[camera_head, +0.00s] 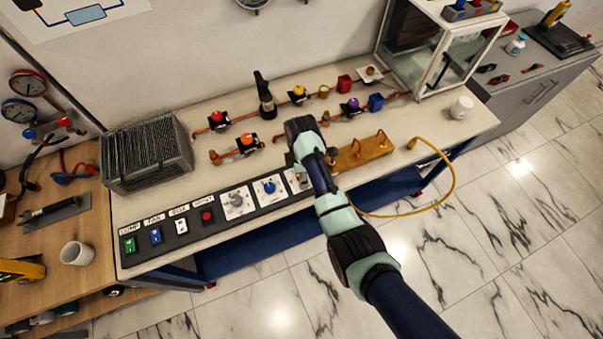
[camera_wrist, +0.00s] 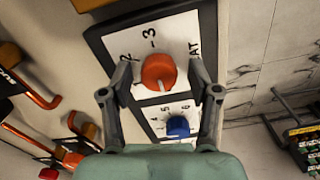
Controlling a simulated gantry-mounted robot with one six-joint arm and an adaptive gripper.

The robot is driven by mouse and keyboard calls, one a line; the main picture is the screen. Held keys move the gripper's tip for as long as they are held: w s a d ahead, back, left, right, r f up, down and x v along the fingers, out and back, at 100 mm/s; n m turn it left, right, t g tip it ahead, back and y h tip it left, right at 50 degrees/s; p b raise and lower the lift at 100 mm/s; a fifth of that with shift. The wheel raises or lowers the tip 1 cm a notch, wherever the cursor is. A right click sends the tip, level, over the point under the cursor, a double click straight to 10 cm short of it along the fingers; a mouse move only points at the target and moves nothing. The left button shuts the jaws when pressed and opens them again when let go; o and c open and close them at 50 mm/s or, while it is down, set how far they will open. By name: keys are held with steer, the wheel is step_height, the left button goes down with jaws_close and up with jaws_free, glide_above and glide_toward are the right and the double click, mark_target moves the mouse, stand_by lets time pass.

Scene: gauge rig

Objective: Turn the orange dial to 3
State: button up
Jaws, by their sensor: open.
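The orange dial (camera_wrist: 158,72) sits on a white plate (camera_wrist: 182,32) with printed marks in the wrist view. A "3" is above the dial, a "2" is at its upper left, and "AT" lettering is at its right. A pale mark shows on the dial's lower side, away from the 3. My gripper (camera_wrist: 159,80) is open, with one finger on each side of the dial; gaps show between fingers and dial. In the head view my arm hides the dial, and only a bit of its plate (camera_head: 294,183) shows.
A blue dial (camera_wrist: 178,126) is beside the orange one; it also shows in the head view (camera_head: 269,187). A grey dial (camera_head: 237,202) and several switches follow to the left. A wooden block (camera_head: 362,153) with brass fittings and a yellow hose (camera_head: 453,175) are at the right.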

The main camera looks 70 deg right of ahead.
steer(key=c, duration=1.1)
steer(key=shift+c, duration=0.2)
